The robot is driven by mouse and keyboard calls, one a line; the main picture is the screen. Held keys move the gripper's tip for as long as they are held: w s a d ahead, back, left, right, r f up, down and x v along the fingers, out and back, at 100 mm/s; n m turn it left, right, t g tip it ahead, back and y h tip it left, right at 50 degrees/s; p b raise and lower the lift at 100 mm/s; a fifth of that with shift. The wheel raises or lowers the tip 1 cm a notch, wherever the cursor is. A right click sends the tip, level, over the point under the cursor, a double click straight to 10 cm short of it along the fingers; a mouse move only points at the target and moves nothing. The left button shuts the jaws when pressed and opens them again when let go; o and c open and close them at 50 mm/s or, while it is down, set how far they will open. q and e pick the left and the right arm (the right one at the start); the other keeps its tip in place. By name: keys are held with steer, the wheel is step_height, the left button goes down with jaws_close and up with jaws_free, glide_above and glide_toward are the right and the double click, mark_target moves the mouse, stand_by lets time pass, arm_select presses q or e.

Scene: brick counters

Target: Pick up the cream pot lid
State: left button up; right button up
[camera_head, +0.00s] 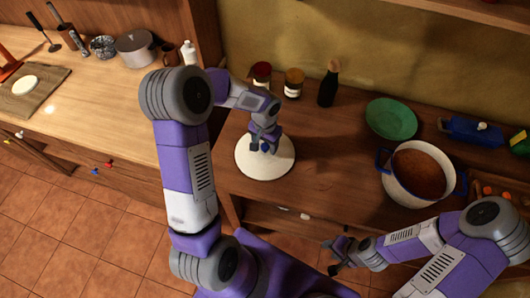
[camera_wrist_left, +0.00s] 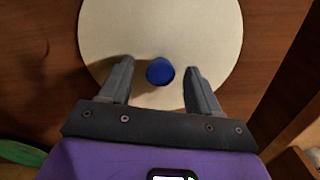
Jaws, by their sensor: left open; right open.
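The cream pot lid (camera_head: 265,168) is a round disc with a blue knob, lying flat on the brown wooden counter in the head view. In the left wrist view the lid (camera_wrist_left: 160,30) fills the upper middle, and its blue knob (camera_wrist_left: 160,71) sits between my left fingers. My left gripper (camera_head: 263,147) is open over the lid, with a finger on either side of the knob and gaps to both. It also shows in the left wrist view (camera_wrist_left: 159,82). My right gripper (camera_head: 338,257) is open and empty in front of the counter's front edge.
A white pot (camera_head: 416,202) with blue handles and brown contents stands at the right. A green plate (camera_head: 391,118) lies behind it. A dark bottle (camera_head: 328,84) and two jars, one red-lidded (camera_head: 262,75) and one yellowish (camera_head: 293,82), stand along the wall behind the lid.

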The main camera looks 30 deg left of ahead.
arm_select(q)
jaws_close()
stand_by(0.3)
steer(key=shift+r, duration=0.15)
